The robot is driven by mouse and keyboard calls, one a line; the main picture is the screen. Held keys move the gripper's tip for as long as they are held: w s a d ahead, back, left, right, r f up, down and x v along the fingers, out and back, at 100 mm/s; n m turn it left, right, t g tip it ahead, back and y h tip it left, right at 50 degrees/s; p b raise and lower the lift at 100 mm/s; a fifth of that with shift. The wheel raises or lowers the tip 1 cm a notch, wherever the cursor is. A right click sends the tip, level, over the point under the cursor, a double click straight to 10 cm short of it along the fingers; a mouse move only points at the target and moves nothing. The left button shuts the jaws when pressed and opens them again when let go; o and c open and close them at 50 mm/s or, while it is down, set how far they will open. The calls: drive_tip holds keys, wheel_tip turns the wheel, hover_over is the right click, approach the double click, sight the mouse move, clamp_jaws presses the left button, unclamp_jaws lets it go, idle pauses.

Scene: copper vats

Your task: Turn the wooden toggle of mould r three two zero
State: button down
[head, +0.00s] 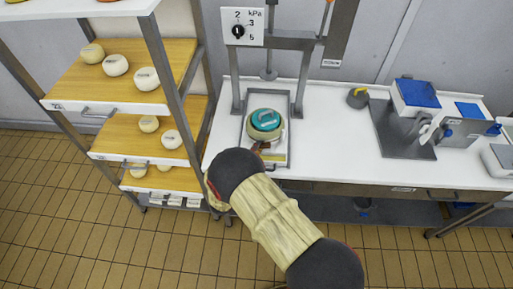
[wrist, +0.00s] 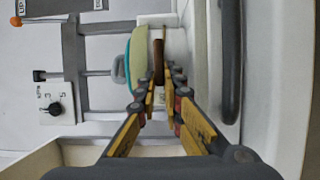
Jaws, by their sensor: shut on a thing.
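The mould, cream with a teal top (head: 265,121), sits in the press on the white counter in the head view. In the wrist view its cream and teal side (wrist: 137,55) is just beyond my fingertips. The brown wooden toggle (wrist: 158,62) shows beside the mould, between the fingertips of my gripper (wrist: 160,82). My gripper is shut on the toggle. In the head view my arm hides most of the gripper and the toggle. No label on the mould is readable.
A press frame (head: 301,85) surrounds the mould, with a pressure dial (head: 241,27) above. A shelf rack (head: 180,80) with several pale round cheeses stands at left. A grey tray (head: 385,125) and blue-topped boxes (head: 418,93) are at right.

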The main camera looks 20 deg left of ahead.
idle(0.3)
drive_tip(key=c, duration=2)
unclamp_jaws()
drive_tip(key=shift+o, duration=0.4)
drive_tip(key=s+a, duration=0.1)
drive_tip(key=s, duration=1)
drive_tip(key=shift+s+a, duration=0.4)
drive_tip(key=shift+f, duration=0.1)
